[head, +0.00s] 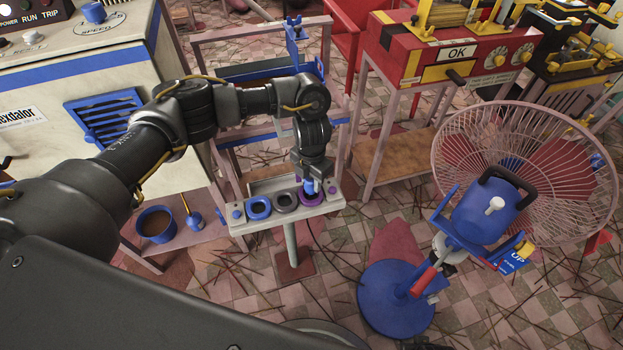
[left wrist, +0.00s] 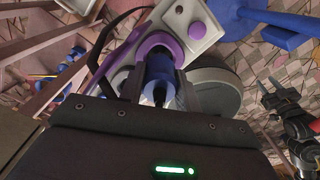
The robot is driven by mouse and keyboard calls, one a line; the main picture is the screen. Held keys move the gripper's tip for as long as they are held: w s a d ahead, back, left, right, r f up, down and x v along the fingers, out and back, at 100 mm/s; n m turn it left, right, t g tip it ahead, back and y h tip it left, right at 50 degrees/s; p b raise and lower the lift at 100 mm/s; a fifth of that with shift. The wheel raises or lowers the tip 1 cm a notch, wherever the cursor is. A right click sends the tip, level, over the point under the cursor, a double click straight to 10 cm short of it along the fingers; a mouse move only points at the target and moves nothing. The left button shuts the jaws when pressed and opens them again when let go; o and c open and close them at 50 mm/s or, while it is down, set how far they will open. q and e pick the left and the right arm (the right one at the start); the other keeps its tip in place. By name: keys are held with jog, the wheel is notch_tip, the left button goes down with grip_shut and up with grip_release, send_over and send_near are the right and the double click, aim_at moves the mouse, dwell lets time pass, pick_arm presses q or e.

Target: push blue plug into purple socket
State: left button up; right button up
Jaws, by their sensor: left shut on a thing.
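The purple socket (head: 311,199) is the rightmost of three round sockets on a pale panel (head: 275,222). It also shows in the left wrist view (left wrist: 162,40). My left gripper (head: 311,186) points down over it and is shut on the blue plug (head: 310,187). The plug (left wrist: 158,75) sits between the fingers in the left wrist view, its far end at the purple ring. I cannot tell how deep it is in the socket. My right gripper does not show in the head view; a dark arm part with a gripper (left wrist: 285,105) shows at right in the left wrist view.
A blue socket (head: 258,207) and a grey socket (head: 285,201) sit left of the purple one. A blue fan (head: 475,215) stands at right on the tiled floor. A cream cabinet (head: 50,150) is at left, with a brown-filled pot (head: 156,224) below. A black cable (head: 325,253) hangs nearby.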

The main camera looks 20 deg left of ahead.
pick_arm(q)
jog(key=shift+f+b, duration=0.5)
dwell(0.8)
